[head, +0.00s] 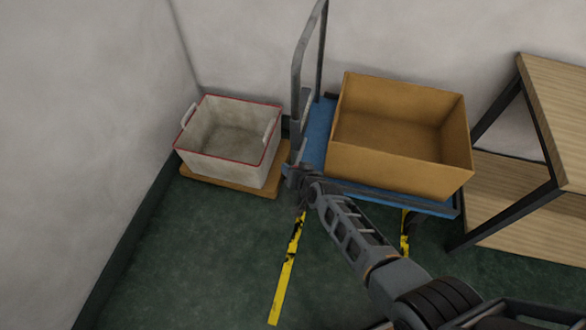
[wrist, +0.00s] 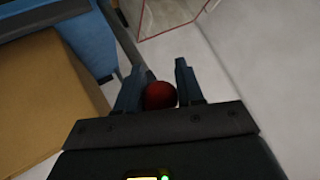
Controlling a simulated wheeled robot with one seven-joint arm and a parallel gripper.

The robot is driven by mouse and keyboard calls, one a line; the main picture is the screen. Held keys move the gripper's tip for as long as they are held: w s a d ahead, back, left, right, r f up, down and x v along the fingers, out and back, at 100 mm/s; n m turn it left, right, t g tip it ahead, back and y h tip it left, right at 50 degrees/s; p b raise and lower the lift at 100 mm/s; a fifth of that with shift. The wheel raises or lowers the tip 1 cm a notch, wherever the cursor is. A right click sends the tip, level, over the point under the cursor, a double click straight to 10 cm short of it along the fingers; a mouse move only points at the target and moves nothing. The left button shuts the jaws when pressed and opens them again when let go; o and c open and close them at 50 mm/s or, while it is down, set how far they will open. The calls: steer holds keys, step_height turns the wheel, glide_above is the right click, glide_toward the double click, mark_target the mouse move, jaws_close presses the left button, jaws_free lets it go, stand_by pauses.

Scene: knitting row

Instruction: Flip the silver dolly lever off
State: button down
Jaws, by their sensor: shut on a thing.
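The dolly has a blue deck (head: 317,130) and a tall grey push handle (head: 297,75) at its left end. My gripper (head: 300,177) is low beside the deck's front left corner, near the foot of the handle. In the wrist view a dark red round knob (wrist: 160,96) sits between the two fingers of my gripper (wrist: 159,72), which are shut on it. The rest of the lever is hidden by the fingers, so its angle cannot be told. In the head view my gripper hides the knob.
An open cardboard box (head: 400,165) stands on the deck. A white bin with a red rim (head: 215,165) sits on a wooden base (head: 232,186) to the left. A wooden shelf (head: 555,80) is at the right. Yellow-black tape (head: 285,275) marks the open green floor.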

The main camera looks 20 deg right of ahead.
steer(key=shift+w+r, duration=0.1)
steer(key=c, duration=0.8)
jaws_free()
steer(key=p+v, duration=0.4)
steer(key=v, duration=0.4)
